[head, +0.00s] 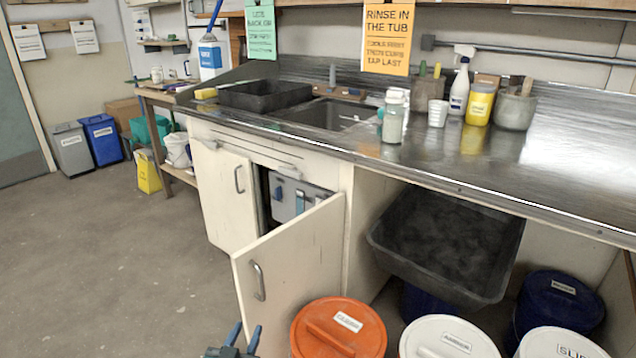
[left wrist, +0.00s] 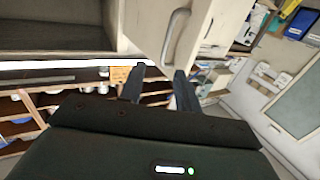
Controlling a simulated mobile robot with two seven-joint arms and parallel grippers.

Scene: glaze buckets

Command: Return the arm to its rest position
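My left gripper (head: 244,338) shows at the bottom of the head view, its two blue-grey fingers pointing up and apart with nothing between them. It is just below the open cabinet door (head: 290,270) and left of the orange bucket. In the left wrist view the gripper (left wrist: 157,82) is also open and empty, with the door's handle (left wrist: 176,38) beyond the fingertips and apart from them. The rest of my left arm is out of the head view. My right gripper is in neither view.
An orange-lidded bucket (head: 338,330) and a white-lidded bucket (head: 448,338) stand close on the right. A dark tub (head: 447,245) sits under the steel counter (head: 440,165). The cabinet door juts out into the room. The floor (head: 120,250) at the left is clear.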

